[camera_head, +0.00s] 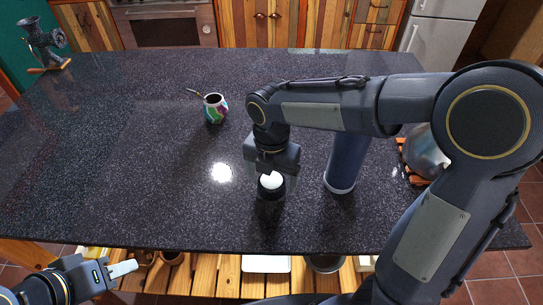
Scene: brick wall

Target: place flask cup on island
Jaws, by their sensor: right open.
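The flask cup (271,188) is small and dark with a white top or inside. It appears to stand upright on the dark speckled island (130,150), near its front edge. My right gripper (272,174) reaches down over the cup from above, its jaws open on either side of it; the arm hides part of the view. The blue flask (343,168) stands upright just right of the cup, its upper part hidden behind my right arm. My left gripper (122,269) is low at the bottom left, off the island's front edge, and its opening is unclear.
A colourful mate cup (215,109) with a straw stands behind the cup. A metal kettle (427,152) on a wooden trivet is at right, partly behind my arm. A grinder (43,42) stands at the far left corner. The island's left half is clear.

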